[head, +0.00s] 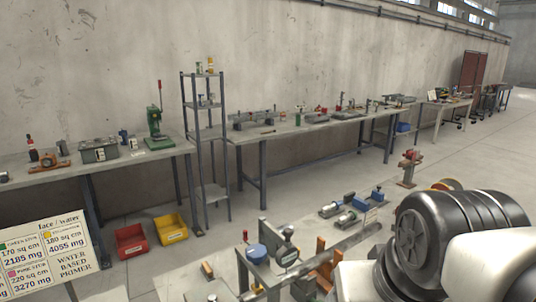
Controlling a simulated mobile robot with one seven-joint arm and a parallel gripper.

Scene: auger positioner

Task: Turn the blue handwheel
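A round blue part (256,252), which looks like the blue handwheel, sits at the left end of the near workbench, beside a grey-green machine body (284,252). It is small in the head view, and I cannot make out its rim or any handle. My arm fills the lower right corner as large black and white links, covering part of the near bench. My gripper is not in view, and nothing shows it near the wheel.
The near bench (345,240) also carries small machines with blue blocks (361,203). Orange-brown brackets (322,262) stand close to the wheel. A sign board (45,255) is at lower left, red (131,240) and yellow (170,228) bins behind. Open floor lies between bench and wall tables.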

